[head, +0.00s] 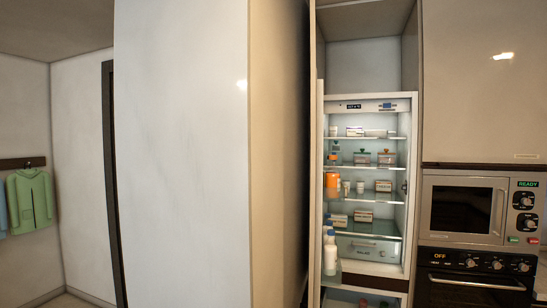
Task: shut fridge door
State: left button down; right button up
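The fridge (398,104) stands open in a tall cabinet right of centre in the head view. Its lit shelves, boxes, jars and a lower drawer show. The fridge door (318,60) appears to be the narrow upright strip at the left of the opening, seen nearly edge-on and swung out toward me. An orange bottle (332,181) and white bottles (330,254) stand along the left side, seemingly in the door's bins. The door's outer face and any handle are hidden. Neither of my grippers is in view.
A large pale panel (183,150) with a beige side face (278,130) fills the centre left. A microwave (465,209) sits above a black oven (470,285) at the right. A green garment (31,200) hangs at the far left.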

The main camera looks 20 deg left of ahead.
aim_at(317, 190)
jog(key=k+j, duration=0.2)
jog(key=j, duration=0.2)
jog(key=k+j, duration=0.15)
jog(key=j, duration=0.2)
jog(key=k+j+u, duration=0.1)
jog(key=j, duration=0.3)
jog(key=i+l, duration=0.1)
jog(key=l, duration=0.25)
jog(key=i+l, duration=0.1)
jog(key=l, duration=0.25)
jog(key=i+l, duration=0.35)
jog(key=i, duration=0.15)
jog(key=i+l, duration=0.3)
jog(key=i, duration=0.25)
jog(key=i+j, duration=0.25)
jog(key=i+u, duration=0.05)
jog(key=i, duration=0.05)
